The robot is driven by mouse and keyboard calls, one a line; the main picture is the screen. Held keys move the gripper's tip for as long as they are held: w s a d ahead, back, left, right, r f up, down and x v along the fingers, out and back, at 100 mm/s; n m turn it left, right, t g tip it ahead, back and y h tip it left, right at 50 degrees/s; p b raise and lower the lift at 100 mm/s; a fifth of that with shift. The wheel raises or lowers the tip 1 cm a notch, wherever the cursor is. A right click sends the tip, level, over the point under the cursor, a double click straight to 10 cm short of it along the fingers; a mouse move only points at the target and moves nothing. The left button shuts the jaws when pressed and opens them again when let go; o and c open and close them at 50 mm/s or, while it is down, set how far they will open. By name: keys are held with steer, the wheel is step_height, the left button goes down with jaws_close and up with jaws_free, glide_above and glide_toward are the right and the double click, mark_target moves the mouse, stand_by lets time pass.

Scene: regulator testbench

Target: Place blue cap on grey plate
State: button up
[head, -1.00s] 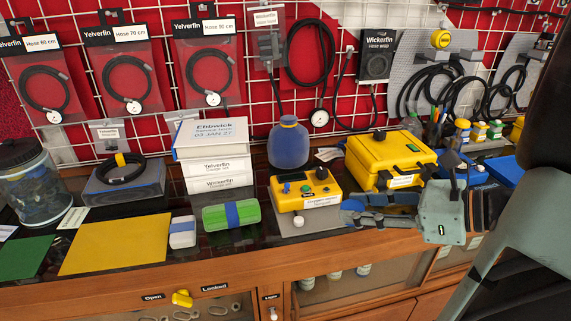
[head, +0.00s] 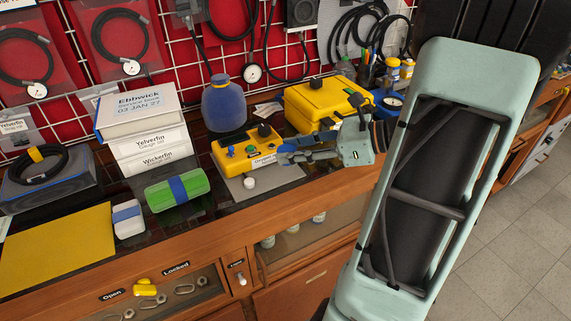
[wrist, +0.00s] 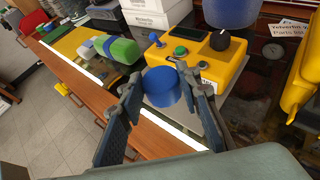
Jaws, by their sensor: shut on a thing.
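The blue cap (wrist: 165,91) is between my gripper's fingertips (wrist: 158,80) in the wrist view, and the fingers are shut on it. In the head view my gripper (head: 287,151) is at the front right corner of the yellow control box, and the cap is small and hard to tell from the fingers. The grey plate (head: 262,180) lies flat on the dark counter under and in front of the box. It partly shows below the cap in the wrist view (wrist: 186,117). I cannot tell how high the cap is above the plate.
The yellow control box (head: 233,151) has knobs on top. A small white knob (head: 249,183) sits on the plate's front part. A green case with a blue band (head: 177,191) lies to the left. A yellow case (head: 318,103) and a blue bottle (head: 223,107) stand behind.

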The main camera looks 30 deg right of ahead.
mark_target(288, 174)
steer(key=w+f, duration=0.1)
steer(key=f, duration=0.1)
steer(key=w+f, duration=0.1)
steer(key=w, duration=0.1)
steer(key=shift+d+f+b, duration=0.15)
steer(key=shift+f+b, duration=0.15)
steer(key=shift+f, duration=0.05)
steer(key=shift+w+f, duration=0.1)
steer(key=shift+f, duration=1.5)
steer(key=shift+b, duration=0.3)
steer(key=shift+f, duration=0.2)
steer(key=o, duration=0.5)
steer(key=shift+o, duration=0.3)
